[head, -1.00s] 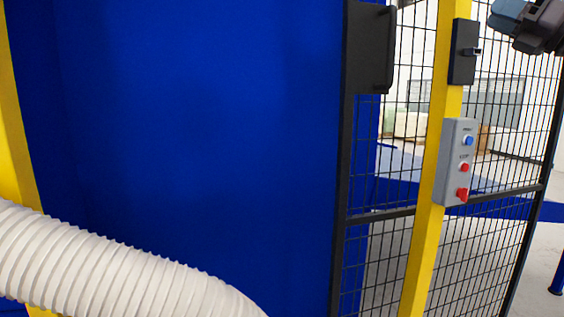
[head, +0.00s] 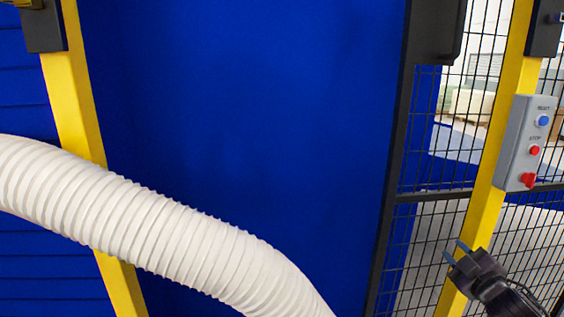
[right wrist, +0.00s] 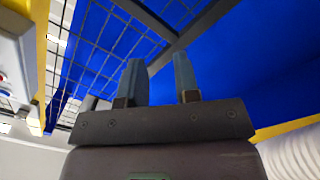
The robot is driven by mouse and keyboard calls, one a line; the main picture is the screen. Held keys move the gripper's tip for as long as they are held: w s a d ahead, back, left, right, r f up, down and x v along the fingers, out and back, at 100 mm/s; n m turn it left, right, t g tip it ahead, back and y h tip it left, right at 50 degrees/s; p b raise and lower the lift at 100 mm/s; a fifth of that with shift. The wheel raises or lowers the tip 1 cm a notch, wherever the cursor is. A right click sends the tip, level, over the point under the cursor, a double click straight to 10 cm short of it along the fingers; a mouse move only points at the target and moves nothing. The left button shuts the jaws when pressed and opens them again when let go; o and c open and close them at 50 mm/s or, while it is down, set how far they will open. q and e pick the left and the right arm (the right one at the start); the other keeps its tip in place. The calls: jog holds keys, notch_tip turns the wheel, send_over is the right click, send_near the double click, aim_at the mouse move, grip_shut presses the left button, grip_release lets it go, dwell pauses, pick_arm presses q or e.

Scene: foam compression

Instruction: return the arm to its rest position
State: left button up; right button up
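My right gripper (head: 456,251) is at the lower right of the head view, in front of the yellow post and the mesh door. In the right wrist view its two fingers (right wrist: 160,80) stand apart with nothing between them, so it is open and empty. The grey control box (head: 524,143), with a blue button and two red ones, is on the yellow post above the gripper. The gripper is apart from it. My left gripper is in neither view.
A thick white corrugated hose (head: 170,220) crosses the lower left. A blue panel (head: 250,120) fills the middle. The black mesh door (head: 425,225) stands at the right, by the yellow post (head: 484,215). Another yellow post (head: 85,120) is at the left.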

jog(key=s+a+f+m+g, duration=0.3)
jog(key=s+a+f, duration=0.5)
jog(key=s+f, duration=0.5)
jog(key=s+a+f+m+g, duration=0.3)
jog(key=s+a+f+m, duration=0.3)
jog(key=s+f, duration=0.8)
jog(key=shift+a+f+g+h, duration=0.15)
jog(key=shift+a+g+h, duration=0.2)
jog(key=shift+a, duration=0.85)
